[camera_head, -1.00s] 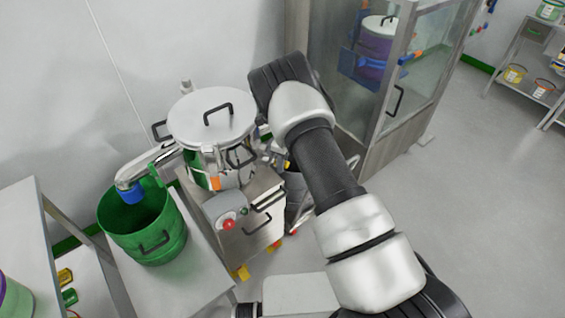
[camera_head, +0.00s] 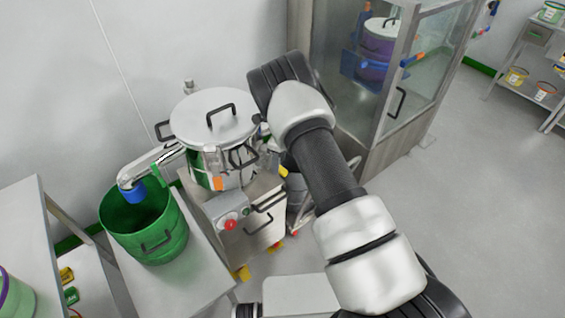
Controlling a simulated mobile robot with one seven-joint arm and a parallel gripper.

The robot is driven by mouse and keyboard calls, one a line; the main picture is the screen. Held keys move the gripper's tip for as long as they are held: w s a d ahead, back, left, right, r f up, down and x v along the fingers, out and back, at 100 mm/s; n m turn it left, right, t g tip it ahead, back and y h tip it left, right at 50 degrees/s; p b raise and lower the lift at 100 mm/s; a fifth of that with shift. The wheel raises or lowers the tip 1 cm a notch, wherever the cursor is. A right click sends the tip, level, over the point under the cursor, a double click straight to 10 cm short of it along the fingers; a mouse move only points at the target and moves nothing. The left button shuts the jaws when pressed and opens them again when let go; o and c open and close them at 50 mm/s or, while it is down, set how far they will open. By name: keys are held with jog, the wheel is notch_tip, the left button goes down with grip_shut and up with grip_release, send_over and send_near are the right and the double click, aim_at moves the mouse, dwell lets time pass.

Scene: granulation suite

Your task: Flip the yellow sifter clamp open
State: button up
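The sifter is a steel drum with a pale round lid (camera_head: 190,122) and a black lid handle, standing on a steel cabinet left of my arm. An orange clamp (camera_head: 218,184) sits on its front side. A small yellow piece (camera_head: 283,171), which looks like the yellow clamp, shows at the sifter's right side, angled downward. My gripper (camera_head: 270,156) is at that side, close to the yellow piece and mostly hidden behind my own wrist. I cannot tell whether its fingers touch the yellow piece or whether they are open.
A green bucket (camera_head: 170,240) stands on a steel table under the sifter's spout (camera_head: 150,165). A control box with a red button (camera_head: 230,225) is on the cabinet front. A glass-doored cabinet (camera_head: 430,70) stands behind right.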

aim_at(285, 171)
jog(key=shift+d+f, duration=0.15)
jog(key=shift+d, duration=0.2)
jog(key=shift+d+r, duration=0.15)
jog(key=shift+r, duration=0.3)
notch_tip(285, 171, up, 16)
jog(key=d, duration=0.1)
jog(key=shift+s+r, duration=0.25)
jog(key=shift+s, duration=0.1)
